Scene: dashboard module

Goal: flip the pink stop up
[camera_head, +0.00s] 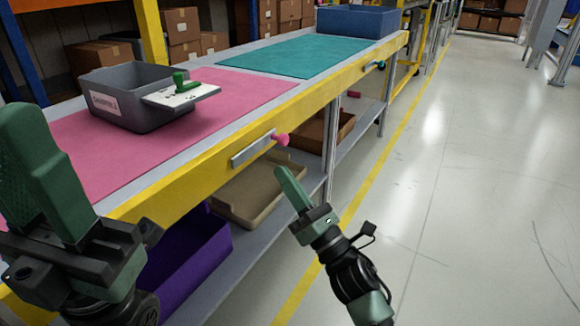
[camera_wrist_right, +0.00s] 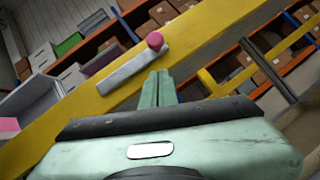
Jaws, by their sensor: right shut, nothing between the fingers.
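The pink stop (camera_head: 281,140) is a round pink knob at the right end of a grey metal plate (camera_head: 252,151) on the yellow front rail of the bench. It also shows in the right wrist view (camera_wrist_right: 155,41), just beyond my fingertips. My right gripper (camera_head: 285,176) is shut and empty. In the head view its tips point up toward the knob from below, with a visible gap. The right wrist view shows its two green fingers together (camera_wrist_right: 157,86). My left gripper (camera_head: 30,125) is large at the left edge, seen side-on, so its opening is hidden.
A grey bin (camera_head: 125,115) with a white card and green piece stands on the pink mat (camera_head: 240,92). A teal knob (camera_head: 381,64) is farther along the yellow rail. A tan tray (camera_head: 245,198) and purple bin (camera_head: 190,260) sit below. The floor at right is clear.

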